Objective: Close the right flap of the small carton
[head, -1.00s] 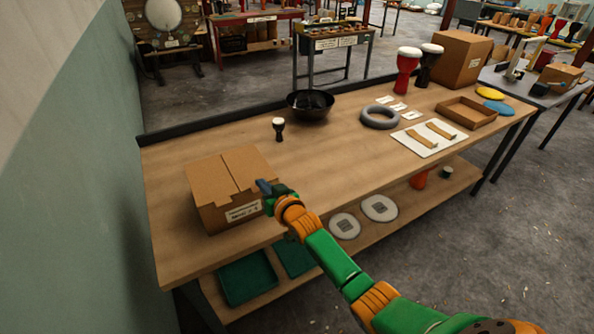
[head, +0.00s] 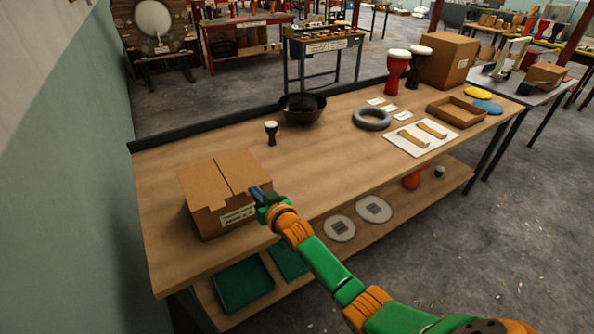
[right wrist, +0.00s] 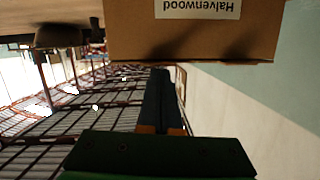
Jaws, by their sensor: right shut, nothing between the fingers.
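The small carton (head: 205,188) stands on the near left of the workbench, with a white label on its front. Its two top flaps meet at a seam. The right flap (head: 238,168) lies flat or nearly flat over the top; I cannot tell whether a small gap is left. My right gripper (head: 258,193) is shut and empty at the carton's front right corner, near the right flap's edge; contact is unclear. In the right wrist view, the shut fingers (right wrist: 161,95) point at the carton's labelled side (right wrist: 190,35), seen upside down. My left gripper is out of view.
A small goblet drum (head: 271,132) and a dark bowl (head: 303,110) stand behind the carton. A grey ring (head: 371,118), a white mat (head: 398,146) and a wooden tray (head: 455,116) lie farther right. The bench top between carton and mat is clear.

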